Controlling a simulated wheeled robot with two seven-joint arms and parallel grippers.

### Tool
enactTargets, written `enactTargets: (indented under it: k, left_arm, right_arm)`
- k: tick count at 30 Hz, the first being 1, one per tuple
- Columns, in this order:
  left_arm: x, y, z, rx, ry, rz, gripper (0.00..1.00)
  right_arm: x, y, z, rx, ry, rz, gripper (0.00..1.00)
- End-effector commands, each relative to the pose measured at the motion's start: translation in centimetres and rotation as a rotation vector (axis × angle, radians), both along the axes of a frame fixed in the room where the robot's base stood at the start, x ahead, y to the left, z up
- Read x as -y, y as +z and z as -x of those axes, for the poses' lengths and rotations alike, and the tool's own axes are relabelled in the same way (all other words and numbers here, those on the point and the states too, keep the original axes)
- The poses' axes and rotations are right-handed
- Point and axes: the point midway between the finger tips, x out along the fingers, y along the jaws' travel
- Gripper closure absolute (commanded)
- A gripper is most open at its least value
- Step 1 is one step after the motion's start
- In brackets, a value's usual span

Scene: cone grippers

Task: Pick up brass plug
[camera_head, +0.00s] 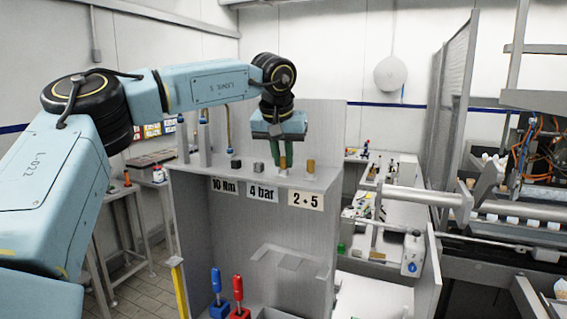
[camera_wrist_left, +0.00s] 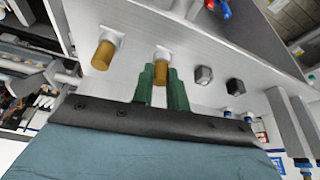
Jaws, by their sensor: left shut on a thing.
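My left gripper (camera_head: 282,160) reaches down from above to the top of a grey metal stand (camera_head: 215,240). Its two green fingers are shut on a brass plug (camera_wrist_left: 160,92), which shows between them in the left wrist view. A pale collar sits at this plug's lower end. I cannot tell whether the plug is clear of the stand. A second brass plug (camera_head: 310,165) stands on the same ledge, just right of the gripper in the head view; it also shows in the left wrist view (camera_wrist_left: 103,55). My right gripper is not in view.
Two dark hex pieces (camera_head: 236,164) stand on the ledge left of the gripper. Labels (camera_head: 262,193) hang on its front edge. A tall grey back panel (camera_head: 320,120) rises behind. Blue and red handled tools (camera_head: 238,288) stand below. A mesh fence (camera_head: 452,100) is at right.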

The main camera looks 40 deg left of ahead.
Motion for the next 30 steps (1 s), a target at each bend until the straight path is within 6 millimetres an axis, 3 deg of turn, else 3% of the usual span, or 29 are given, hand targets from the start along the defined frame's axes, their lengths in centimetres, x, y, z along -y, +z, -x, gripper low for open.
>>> enactTargets:
  k: [7,18,30]
  left_arm:
    - [0.0,1.6,-0.1,0.005,0.001,-0.002,1.0]
    - [0.0,8.6,0.0,0.001,0.002,-0.002,1.0]
    - [0.0,11.3,0.0,0.0,0.0,-0.001,1.0]
  right_arm:
    - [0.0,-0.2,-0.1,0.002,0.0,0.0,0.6]
    - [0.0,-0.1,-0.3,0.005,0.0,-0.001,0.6]
    - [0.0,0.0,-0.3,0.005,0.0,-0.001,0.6]
